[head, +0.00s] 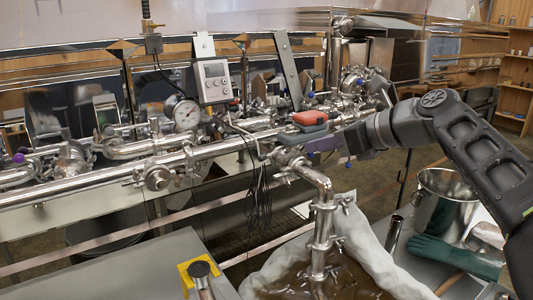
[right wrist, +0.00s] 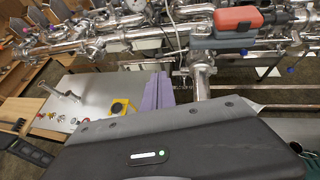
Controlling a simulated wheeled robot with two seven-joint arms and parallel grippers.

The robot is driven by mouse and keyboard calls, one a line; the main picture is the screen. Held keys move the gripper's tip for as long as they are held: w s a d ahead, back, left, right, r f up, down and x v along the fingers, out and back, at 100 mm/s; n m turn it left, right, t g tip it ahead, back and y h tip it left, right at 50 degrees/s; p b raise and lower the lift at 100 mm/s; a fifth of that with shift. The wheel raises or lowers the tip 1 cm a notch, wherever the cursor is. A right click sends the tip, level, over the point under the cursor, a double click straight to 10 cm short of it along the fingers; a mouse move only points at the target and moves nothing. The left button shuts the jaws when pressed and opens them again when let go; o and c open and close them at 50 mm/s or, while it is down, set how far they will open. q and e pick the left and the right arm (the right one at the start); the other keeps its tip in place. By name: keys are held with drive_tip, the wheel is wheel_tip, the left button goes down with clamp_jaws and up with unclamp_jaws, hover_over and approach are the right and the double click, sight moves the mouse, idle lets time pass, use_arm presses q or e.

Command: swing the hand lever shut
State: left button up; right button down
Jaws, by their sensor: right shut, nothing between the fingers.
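A part with an orange-red top (head: 310,117) and a grey lower body (head: 301,134) sits on the steel pipework, above the bent outlet pipe. It looks like the hand lever's grip, but I cannot be sure. It also shows at the top of the right wrist view (right wrist: 238,20). My right gripper (head: 325,144) comes in from the right, its purple fingers just right of and below this part. In the right wrist view the purple fingers (right wrist: 158,90) are together and empty, left of the part. I cannot tell whether they touch anything. My left gripper is not in view.
A flat grey bar (head: 288,68) stands tilted behind the pipes. A digital controller (head: 212,82) and dial gauge (head: 187,114) stand left. Below the outlet pipe (head: 323,215) is a white cloth filter (head: 365,240) with brown liquid. A steel bucket (head: 443,205) and green glove (head: 452,256) are at right.

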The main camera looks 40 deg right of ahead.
sight(263, 157)
drive_tip(key=x, duration=1.4)
drive_tip(key=shift+p, duration=0.3)
drive_tip(key=shift+w+a+r+p, duration=0.1)
drive_tip(key=shift+w+a+p, duration=0.1)
drive_tip(key=shift+p, duration=0.2)
drive_tip(key=shift+w+a+p, duration=0.25)
drive_tip(key=shift+w+p, duration=0.35)
drive_tip(key=shift+w+a+p, duration=0.2)
drive_tip(key=shift+w+p, duration=0.35)
drive_tip(key=shift+w, duration=0.05)
